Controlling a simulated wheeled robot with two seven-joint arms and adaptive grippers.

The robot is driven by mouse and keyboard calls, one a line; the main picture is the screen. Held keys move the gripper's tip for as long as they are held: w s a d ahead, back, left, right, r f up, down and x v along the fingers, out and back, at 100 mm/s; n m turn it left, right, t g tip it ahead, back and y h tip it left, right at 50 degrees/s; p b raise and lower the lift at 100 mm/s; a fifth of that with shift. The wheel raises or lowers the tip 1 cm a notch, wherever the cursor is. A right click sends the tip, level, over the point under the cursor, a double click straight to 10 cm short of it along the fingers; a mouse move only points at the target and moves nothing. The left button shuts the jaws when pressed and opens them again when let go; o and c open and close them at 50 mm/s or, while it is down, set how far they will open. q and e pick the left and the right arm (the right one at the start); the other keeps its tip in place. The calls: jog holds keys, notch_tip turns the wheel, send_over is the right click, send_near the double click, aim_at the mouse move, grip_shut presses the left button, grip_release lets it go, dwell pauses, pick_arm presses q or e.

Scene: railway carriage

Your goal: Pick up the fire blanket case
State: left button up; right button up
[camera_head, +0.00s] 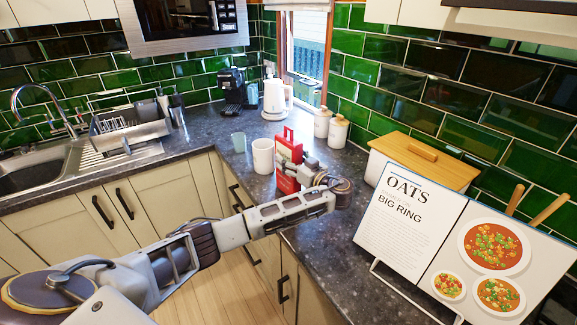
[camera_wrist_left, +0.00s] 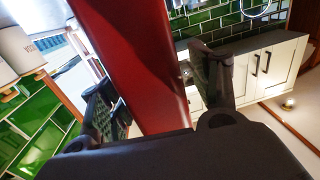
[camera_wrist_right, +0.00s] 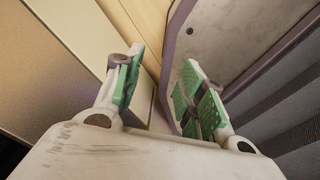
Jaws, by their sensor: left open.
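The fire blanket case (camera_head: 287,152) is a red upright box with a handle loop on top, standing on the dark counter in the head view. My left gripper (camera_head: 304,172) is at its right side and hides part of its lower front. In the left wrist view the red case (camera_wrist_left: 138,65) stands between the two fingers of the left gripper (camera_wrist_left: 165,92). The fingers are apart on either side; whether either one touches the case I cannot tell. My right gripper (camera_wrist_right: 165,95) shows only in the right wrist view, with its green-padded fingers apart and nothing between them.
A white mug (camera_head: 263,158) and a pale green cup (camera_head: 239,142) stand just left of the case. Behind are two white canisters (camera_head: 338,131) and a white kettle (camera_head: 275,98). A bread bin (camera_head: 424,160) and open cookbook (camera_head: 450,240) occupy the right counter.

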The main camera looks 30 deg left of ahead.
pick_arm(q)
jog(key=shift+w+a, duration=0.2)
jog(key=shift+a, duration=0.25)
pick_arm(e)
jog(key=shift+s+a, duration=0.85)
jog(key=shift+s, duration=0.1)
jog(key=shift+w, duration=0.1)
